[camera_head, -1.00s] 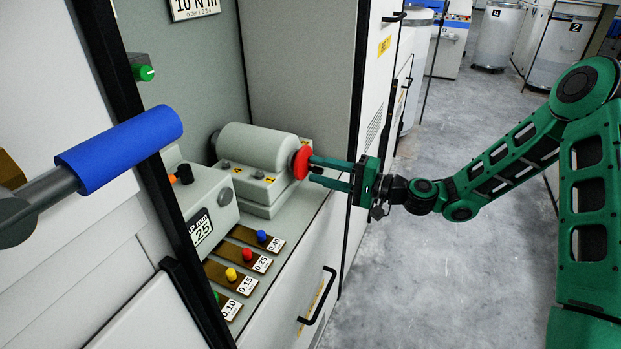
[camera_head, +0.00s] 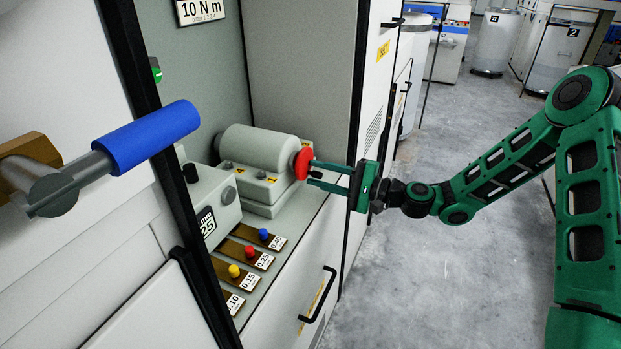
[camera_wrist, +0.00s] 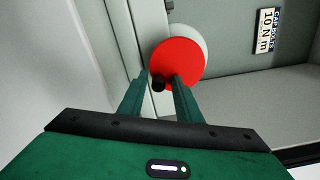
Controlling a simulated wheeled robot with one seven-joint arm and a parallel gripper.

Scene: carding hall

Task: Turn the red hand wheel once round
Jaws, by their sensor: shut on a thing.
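The red hand wheel (camera_head: 304,163) is a small red disc on the right end of a grey rounded housing (camera_head: 258,148) in the head view. In the wrist view the red wheel (camera_wrist: 178,62) faces me, with a short black knob (camera_wrist: 158,86) near its lower left edge. My gripper (camera_head: 311,172) reaches in from the right, its two green fingers level with the wheel's lower part. In the wrist view my gripper (camera_wrist: 160,88) has its fingertips at the wheel's lower edge, on either side of the knob. The exact contact is too small to see.
A large blue handle (camera_head: 148,137) on a grey bar juts across the left foreground. Coloured pegs on brown plates (camera_head: 258,258) lie below the housing. A black post (camera_head: 143,90) stands at left, and a drawer handle (camera_head: 320,296) sticks out below. The floor (camera_head: 440,270) at right is clear.

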